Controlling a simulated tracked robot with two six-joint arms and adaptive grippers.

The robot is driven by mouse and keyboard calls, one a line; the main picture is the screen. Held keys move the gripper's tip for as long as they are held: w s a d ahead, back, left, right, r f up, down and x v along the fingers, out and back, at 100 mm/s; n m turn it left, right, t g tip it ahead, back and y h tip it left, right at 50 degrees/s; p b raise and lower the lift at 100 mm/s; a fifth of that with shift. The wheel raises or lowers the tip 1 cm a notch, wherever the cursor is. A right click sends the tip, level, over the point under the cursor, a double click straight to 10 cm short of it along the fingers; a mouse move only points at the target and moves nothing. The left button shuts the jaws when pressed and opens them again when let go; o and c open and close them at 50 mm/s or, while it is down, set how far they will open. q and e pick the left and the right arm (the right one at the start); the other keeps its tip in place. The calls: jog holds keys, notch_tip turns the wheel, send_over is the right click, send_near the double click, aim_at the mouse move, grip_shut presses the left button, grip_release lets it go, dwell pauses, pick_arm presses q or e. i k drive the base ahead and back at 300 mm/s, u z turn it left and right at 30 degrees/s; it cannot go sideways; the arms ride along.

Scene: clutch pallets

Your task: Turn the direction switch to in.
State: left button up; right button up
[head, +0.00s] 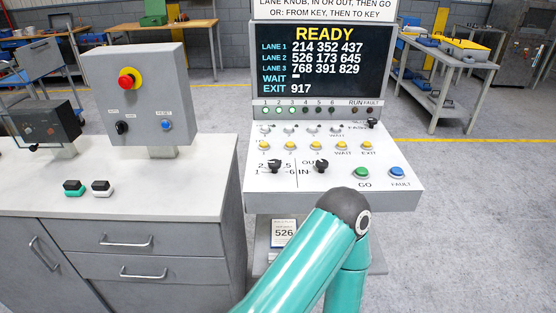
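The direction switch (320,167) is a small black knob on the sloping face of the grey console (400,205). An OUT label is at its upper left and an IN label at its left. The knob is too small for me to tell clearly which label it points to. One of my teal arms rises from the bottom edge, bends at a dark joint just below the console's front edge and goes down again. Neither of my grippers is in view. Nothing touches the switch.
A black lane knob (274,167) sits close left of the switch. A green GO button (361,173) and a blue FAULT button (397,172) are to its right. Yellow buttons line up behind. The screen (307,60) reads READY. A grey cabinet (130,205) adjoins on the left.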

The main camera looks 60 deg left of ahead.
aim_at(321, 164)
jog(key=z, duration=0.35)
jog(key=i, duration=0.2)
jog(key=z, duration=4)
jog(key=i, duration=0.6)
jog(key=z, duration=5.6)
jog(key=i, duration=0.5)
